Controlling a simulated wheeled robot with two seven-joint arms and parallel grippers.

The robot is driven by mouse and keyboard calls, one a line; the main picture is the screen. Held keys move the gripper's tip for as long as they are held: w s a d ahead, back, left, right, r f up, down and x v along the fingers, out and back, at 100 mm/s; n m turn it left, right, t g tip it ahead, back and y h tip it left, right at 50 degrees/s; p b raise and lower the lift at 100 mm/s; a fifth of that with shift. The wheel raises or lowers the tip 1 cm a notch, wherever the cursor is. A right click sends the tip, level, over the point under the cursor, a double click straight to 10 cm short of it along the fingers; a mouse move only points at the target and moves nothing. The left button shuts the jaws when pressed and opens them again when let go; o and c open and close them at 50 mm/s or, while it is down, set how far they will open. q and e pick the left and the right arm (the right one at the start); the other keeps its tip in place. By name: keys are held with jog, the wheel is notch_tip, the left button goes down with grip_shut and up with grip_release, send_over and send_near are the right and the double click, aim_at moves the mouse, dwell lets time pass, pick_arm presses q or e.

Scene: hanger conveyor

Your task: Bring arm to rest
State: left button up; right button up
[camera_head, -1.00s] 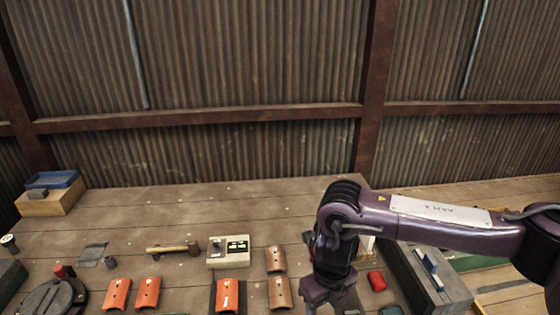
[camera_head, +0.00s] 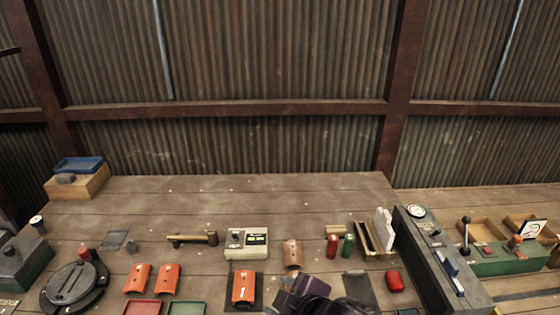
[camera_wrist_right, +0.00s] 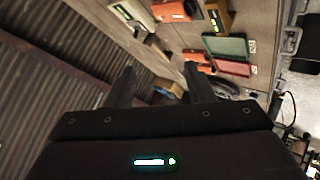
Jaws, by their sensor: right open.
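My right arm shows at the bottom edge of the head view as a dark purple part, low over the front of the workbench (camera_head: 330,190). My right gripper (camera_wrist_right: 162,88) fills the lower half of the right wrist view. Its two dark fingers stand apart with nothing between them, and the wooden bench and corrugated wall lie beyond. My left gripper is in neither view.
Orange curved pieces (camera_head: 137,279), a numbered orange piece (camera_head: 244,288), a control box (camera_head: 247,242), a hammer (camera_head: 192,239) and a round dark fixture (camera_head: 72,286) are on the bench. A grey machine (camera_head: 432,258) stands at right.

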jog(key=s+d+f+m+g+h, duration=0.3)
jog(key=s+d+f+m, duration=0.25)
jog(key=d, duration=0.45)
jog(key=s+d+f+m+g+h, duration=0.2)
jog(key=s+d+f+m, duration=0.2)
jog(key=s+d+m, duration=0.4)
notch_tip(320, 180, down, 32)
jog(key=d+n+g+b, duration=0.1)
jog(key=n+g+b, duration=0.1)
jog(key=b, duration=0.2)
jog(key=s+d+f+b, duration=0.1)
jog(key=s+d+f, duration=0.1)
jog(key=s+f, duration=0.7)
jog(key=s+d+f+b, duration=0.1)
jog(key=s+f+b, duration=0.1)
jog(key=s+f, duration=0.8)
notch_tip(320, 180, down, 5)
jog(key=shift+s+d+r+g, duration=0.1)
jog(key=shift+s+d+g, duration=0.15)
jog(key=shift+d+g, duration=0.15)
jog(key=shift+s, duration=0.15)
jog(key=shift+c, duration=0.5)
